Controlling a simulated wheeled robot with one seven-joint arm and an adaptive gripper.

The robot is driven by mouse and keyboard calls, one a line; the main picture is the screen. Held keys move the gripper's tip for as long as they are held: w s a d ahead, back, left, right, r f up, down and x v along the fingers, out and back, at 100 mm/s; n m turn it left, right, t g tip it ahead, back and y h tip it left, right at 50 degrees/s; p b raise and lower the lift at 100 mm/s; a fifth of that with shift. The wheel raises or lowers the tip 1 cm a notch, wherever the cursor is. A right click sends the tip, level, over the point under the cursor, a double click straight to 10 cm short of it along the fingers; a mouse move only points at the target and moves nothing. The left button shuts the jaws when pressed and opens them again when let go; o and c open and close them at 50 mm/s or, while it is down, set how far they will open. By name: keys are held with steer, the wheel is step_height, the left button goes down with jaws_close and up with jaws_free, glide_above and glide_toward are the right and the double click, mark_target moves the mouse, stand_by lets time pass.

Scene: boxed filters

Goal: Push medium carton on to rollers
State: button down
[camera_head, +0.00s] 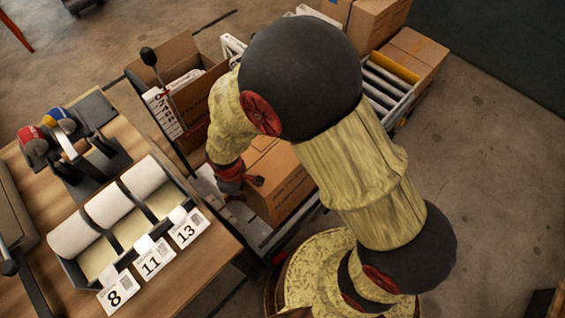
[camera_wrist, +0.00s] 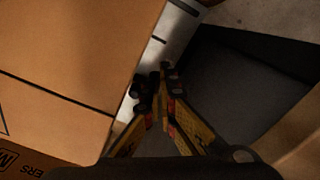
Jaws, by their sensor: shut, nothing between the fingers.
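A closed brown carton (camera_head: 278,188) sits on a metal surface below my arm in the head view, partly hidden by the arm. In the wrist view the carton (camera_wrist: 65,75) fills the left side, with a seam across its top and dark print at lower left. My gripper (camera_head: 252,183) is at the carton's left side in the head view. In the wrist view my gripper (camera_wrist: 155,90) is shut and empty, its fingertips close beside the carton's edge; I cannot tell if they touch.
An open carton (camera_head: 190,75) with white boxes stands at upper left. Closed cartons (camera_head: 415,55) sit by the far end of the rollers. A wooden table (camera_head: 185,270) with label rolls and tape dispensers is at left.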

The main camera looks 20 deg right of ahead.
mark_target(273, 164)
stand_by(0.3)
steer(key=shift+w+d, duration=0.45)
steer(key=shift+d, duration=0.25)
steer(key=shift+w+d, duration=0.4)
steer(key=shift+d, duration=0.3)
steer(key=shift+w+d, duration=0.45)
steer(key=shift+d, duration=0.25)
steer(key=shift+w+d+p, duration=0.15)
steer(key=shift+w+d, duration=0.3)
steer(key=shift+d, duration=0.25)
steer(key=shift+w+d+p, duration=0.1)
steer(key=shift+w+d, duration=0.3)
steer(key=shift+d, duration=0.35)
steer(key=shift+w+d+p, duration=0.15)
steer(key=shift+w+d, duration=0.3)
steer(key=shift+d, duration=0.25)
steer(key=shift+w+d, duration=0.45)
steer(key=shift+d, duration=0.25)
steer(key=shift+w+d, duration=0.45)
steer(key=shift+d, duration=0.3)
steer(key=shift+w+d, duration=0.45)
steer(key=shift+d, duration=0.25)
steer(key=shift+w+d, duration=0.45)
steer(key=shift+d, duration=0.25)
steer(key=shift+w+d, duration=0.4)
steer(key=shift+d, duration=0.35)
steer(key=shift+w+d, duration=0.45)
steer(key=shift+d, duration=0.25)
